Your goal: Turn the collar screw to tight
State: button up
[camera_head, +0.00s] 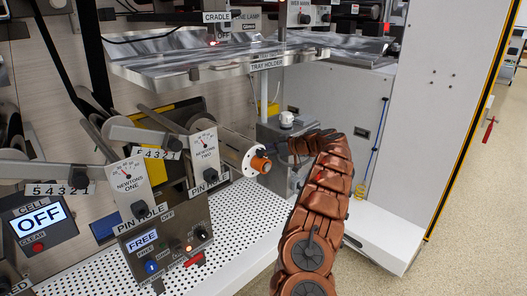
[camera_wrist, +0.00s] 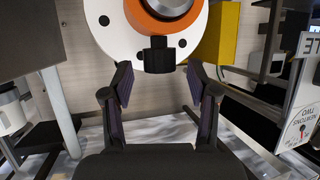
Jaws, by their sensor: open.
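In the wrist view, a black block-like knob (camera_wrist: 158,55), likely the collar screw, sits at the lower edge of an orange ring (camera_wrist: 165,12) on a white round flange (camera_wrist: 112,30). My gripper (camera_wrist: 160,82) is open, with one dark finger on each side just below the knob. Nothing is between the fingers, and they look apart from the knob. In the head view, the orange-ended roller (camera_head: 259,162) with its white flange (camera_head: 243,160) sticks out from the panel. My gripper (camera_head: 280,149) is close to its right side, small and dark; the screw is hard to make out there.
Gauge plates NEWTONS ONE (camera_head: 129,187) and NEWTONS TWO (camera_head: 205,157) stand left of the roller. A control box (camera_head: 168,243) reading FREE sits below. The metal tray holder (camera_head: 180,68) is above. A perforated white table (camera_head: 245,215) lies below.

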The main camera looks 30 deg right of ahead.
jog(key=shift+w+a+f, duration=0.2)
jog(key=shift+w+a, duration=0.05)
jog(key=shift+w, duration=0.25)
grip_shut()
